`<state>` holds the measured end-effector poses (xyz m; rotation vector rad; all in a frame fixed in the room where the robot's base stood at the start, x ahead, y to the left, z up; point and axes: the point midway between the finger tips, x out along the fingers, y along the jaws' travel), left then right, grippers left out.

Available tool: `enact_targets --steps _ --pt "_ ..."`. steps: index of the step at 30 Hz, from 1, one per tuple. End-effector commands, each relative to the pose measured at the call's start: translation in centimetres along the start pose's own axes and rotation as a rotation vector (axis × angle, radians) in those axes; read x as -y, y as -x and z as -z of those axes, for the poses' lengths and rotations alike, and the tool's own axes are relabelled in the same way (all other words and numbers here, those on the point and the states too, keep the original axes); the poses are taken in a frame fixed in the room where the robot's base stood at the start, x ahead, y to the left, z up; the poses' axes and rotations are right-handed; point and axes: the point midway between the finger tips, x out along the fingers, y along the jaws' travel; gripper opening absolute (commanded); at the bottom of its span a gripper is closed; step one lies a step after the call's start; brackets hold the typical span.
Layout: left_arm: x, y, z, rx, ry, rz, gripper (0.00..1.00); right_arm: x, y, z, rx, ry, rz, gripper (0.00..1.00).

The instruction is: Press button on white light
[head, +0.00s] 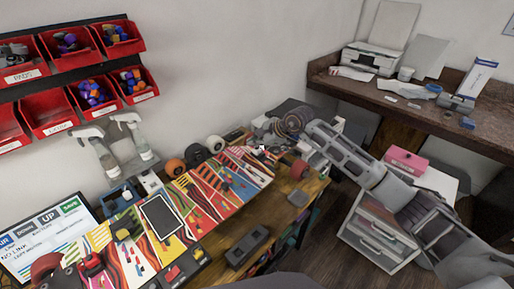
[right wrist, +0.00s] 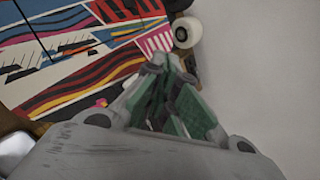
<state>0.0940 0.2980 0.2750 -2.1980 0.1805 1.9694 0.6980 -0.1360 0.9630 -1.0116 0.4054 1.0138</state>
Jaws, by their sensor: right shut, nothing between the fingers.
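I cannot pick out a white light or its button for certain in either view. My right gripper (head: 268,126) reaches in from the right in the head view, over the back right end of the workbench. In the right wrist view its green-padded fingers (right wrist: 170,75) are together with nothing between them. They are above and beside the end of a colourful patterned board (right wrist: 70,55). A round white piece with a dark centre (right wrist: 182,34), like a wheel, is just beyond the fingertips. My left gripper is not in view.
The patterned board (head: 205,190) runs along the wooden workbench (head: 288,212), with a dark tablet (head: 161,216) on it. Wheels and spray bottles (head: 105,157) stand behind. Red bins (head: 47,112) hang on the wall. A side counter (head: 430,115) and a drawer unit (head: 375,235) are right.

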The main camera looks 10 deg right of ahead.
Motion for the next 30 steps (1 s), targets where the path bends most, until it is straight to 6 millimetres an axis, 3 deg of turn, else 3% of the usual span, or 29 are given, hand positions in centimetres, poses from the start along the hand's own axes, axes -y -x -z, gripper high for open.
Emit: enact_targets --steps 30 --pt "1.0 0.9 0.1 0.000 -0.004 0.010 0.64 1.3 1.7 -1.2 0.000 0.001 0.001 0.00"
